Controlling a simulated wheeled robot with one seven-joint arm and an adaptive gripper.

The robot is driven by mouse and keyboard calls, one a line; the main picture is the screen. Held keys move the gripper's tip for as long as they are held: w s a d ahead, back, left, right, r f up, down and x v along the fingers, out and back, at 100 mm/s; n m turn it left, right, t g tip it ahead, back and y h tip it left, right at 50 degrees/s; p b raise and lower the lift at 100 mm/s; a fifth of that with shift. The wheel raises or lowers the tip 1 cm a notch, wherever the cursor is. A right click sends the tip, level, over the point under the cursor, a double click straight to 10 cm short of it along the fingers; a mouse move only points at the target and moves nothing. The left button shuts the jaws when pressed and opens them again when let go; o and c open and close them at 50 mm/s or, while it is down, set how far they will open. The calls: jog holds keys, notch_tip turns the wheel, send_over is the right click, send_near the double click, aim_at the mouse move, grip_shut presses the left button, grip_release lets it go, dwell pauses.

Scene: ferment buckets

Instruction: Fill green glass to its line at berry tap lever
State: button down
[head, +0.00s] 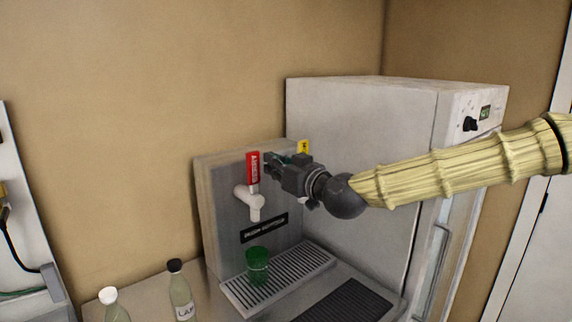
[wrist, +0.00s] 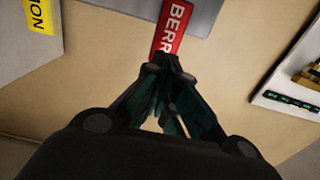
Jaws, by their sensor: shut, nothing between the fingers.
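The green glass (head: 257,264) stands upright on the slatted drip tray (head: 290,284), below the white spout (head: 252,204) of the dispenser. The fill line and any liquid in the glass are too small to tell. The red berry tap lever (head: 252,168) stands upright above the spout; its lettering also shows in the wrist view (wrist: 170,28). My gripper (head: 270,164) is shut and empty, just right of the lever in the head view. In the wrist view the closed fingertips (wrist: 168,72) appear at the lever's lower end; I cannot tell whether they touch it.
A yellow lever (head: 303,147) is partly hidden behind my gripper. A large white cabinet (head: 360,150) stands to the right. Two bottles (head: 181,290) (head: 112,306) stand at front left. A dark ribbed mat (head: 350,303) lies right of the tray.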

aim_at(255, 156)
jog(key=shift+p+x, duration=0.95)
jog(key=shift+x, duration=1.5)
